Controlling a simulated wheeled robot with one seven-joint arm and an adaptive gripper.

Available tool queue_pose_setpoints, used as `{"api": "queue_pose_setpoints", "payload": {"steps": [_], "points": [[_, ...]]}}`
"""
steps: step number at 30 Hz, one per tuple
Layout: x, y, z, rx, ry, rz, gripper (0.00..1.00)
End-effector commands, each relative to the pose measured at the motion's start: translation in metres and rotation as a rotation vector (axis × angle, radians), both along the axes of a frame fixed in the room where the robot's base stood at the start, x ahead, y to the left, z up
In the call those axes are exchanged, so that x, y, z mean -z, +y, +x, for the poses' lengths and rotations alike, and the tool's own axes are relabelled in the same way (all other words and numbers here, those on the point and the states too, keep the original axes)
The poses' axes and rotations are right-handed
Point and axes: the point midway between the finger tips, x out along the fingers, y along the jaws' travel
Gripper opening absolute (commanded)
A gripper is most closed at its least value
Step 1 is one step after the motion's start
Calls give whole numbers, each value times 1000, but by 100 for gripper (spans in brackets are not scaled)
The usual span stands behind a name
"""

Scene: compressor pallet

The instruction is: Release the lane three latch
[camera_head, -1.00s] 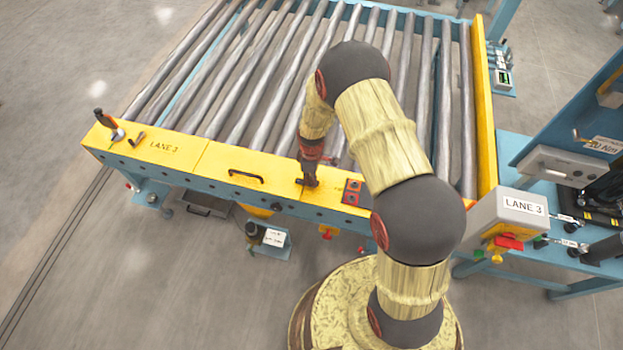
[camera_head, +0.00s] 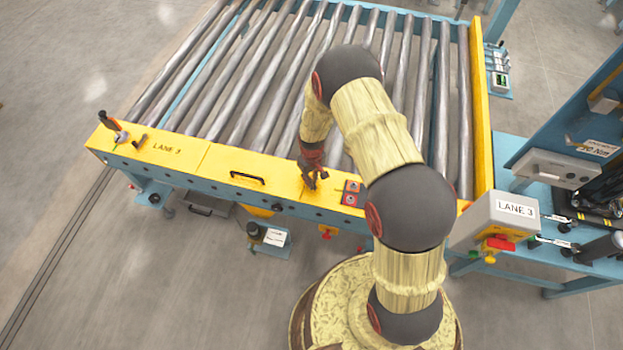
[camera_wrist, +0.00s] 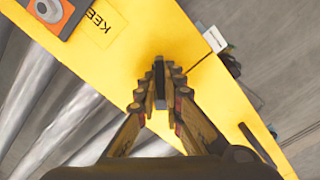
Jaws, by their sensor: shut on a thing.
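My gripper (camera_head: 313,182) is over the yellow top of the conveyor's front beam, between the black bar handle and the red-and-grey square plate. In the wrist view my gripper (camera_wrist: 160,88) is shut on a narrow dark grey piece (camera_wrist: 159,82) standing at the beam, which appears to be the latch handle. The fingers hide most of it, so its exact position is unclear. The yellow beam (camera_head: 225,160) carries the printed words LANE 3 at its left end.
A black bar handle (camera_head: 247,178) and a square plate (camera_head: 351,193) flank my gripper. An orange-and-black lever (camera_head: 112,126) stands at the beam's left end. Grey rollers (camera_head: 250,80) lie behind. A LANE 3 box (camera_head: 497,220) with a red part stands at right.

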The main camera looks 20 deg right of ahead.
Motion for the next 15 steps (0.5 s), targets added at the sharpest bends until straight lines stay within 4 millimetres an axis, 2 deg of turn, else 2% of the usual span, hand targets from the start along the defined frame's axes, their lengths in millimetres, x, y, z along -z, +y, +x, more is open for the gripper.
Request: {"api": "queue_pose_setpoints", "payload": {"steps": [15], "points": [[-1,-1,0,487,0,0,0]]}}
